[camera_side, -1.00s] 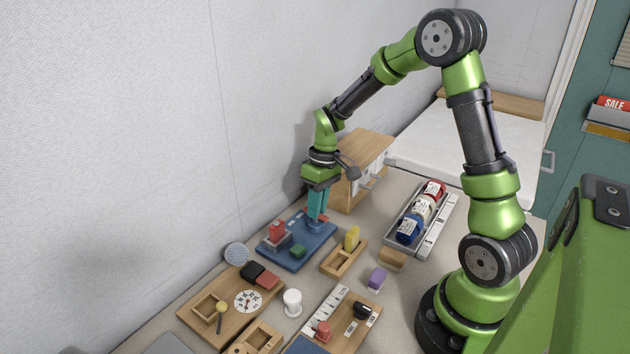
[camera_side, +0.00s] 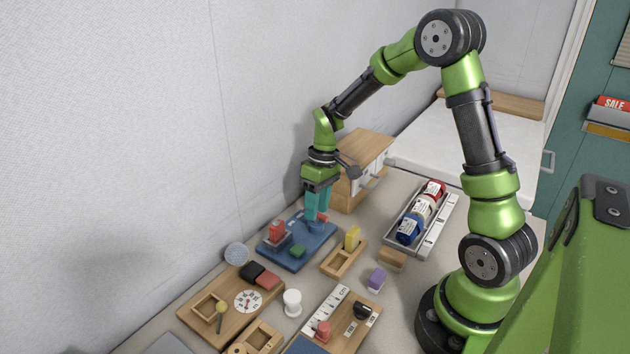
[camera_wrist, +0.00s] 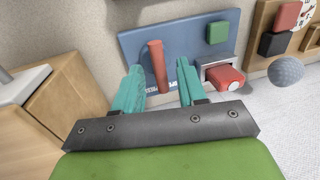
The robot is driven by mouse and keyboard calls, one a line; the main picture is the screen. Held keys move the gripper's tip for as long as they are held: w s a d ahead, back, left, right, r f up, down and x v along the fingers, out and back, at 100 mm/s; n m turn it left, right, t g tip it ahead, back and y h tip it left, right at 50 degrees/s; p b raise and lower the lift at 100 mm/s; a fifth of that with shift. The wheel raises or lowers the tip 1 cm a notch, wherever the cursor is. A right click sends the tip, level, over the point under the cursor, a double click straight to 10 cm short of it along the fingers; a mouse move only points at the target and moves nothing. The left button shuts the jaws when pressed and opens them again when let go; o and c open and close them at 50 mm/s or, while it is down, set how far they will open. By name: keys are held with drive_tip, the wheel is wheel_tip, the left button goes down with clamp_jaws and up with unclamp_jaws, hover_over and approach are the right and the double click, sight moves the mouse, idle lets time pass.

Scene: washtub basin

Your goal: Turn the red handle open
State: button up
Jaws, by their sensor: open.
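A blue board (camera_side: 275,256) lies on the table below my gripper (camera_side: 317,218). In the wrist view, the red handle (camera_wrist: 156,62) is a rod standing out from the blue board (camera_wrist: 137,44). My gripper (camera_wrist: 158,66) has its two teal fingers apart, one on each side of the handle, with visible gaps. In the side view the fingers mostly hide the handle, and only a bit of red shows beside their tips.
The board also carries a green block (camera_wrist: 217,32) and a red block in a grey holder (camera_wrist: 225,78). A wooden cabinet (camera_side: 362,160) stands close behind my gripper. A wooden box with a yellow piece (camera_side: 352,238) is in front.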

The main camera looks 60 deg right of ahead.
drive_tip(key=d+r, duration=0.3)
drive_tip(key=r, duration=1.3)
drive_tip(key=shift+d+r, duration=0.15)
drive_tip(key=shift+r, duration=0.15)
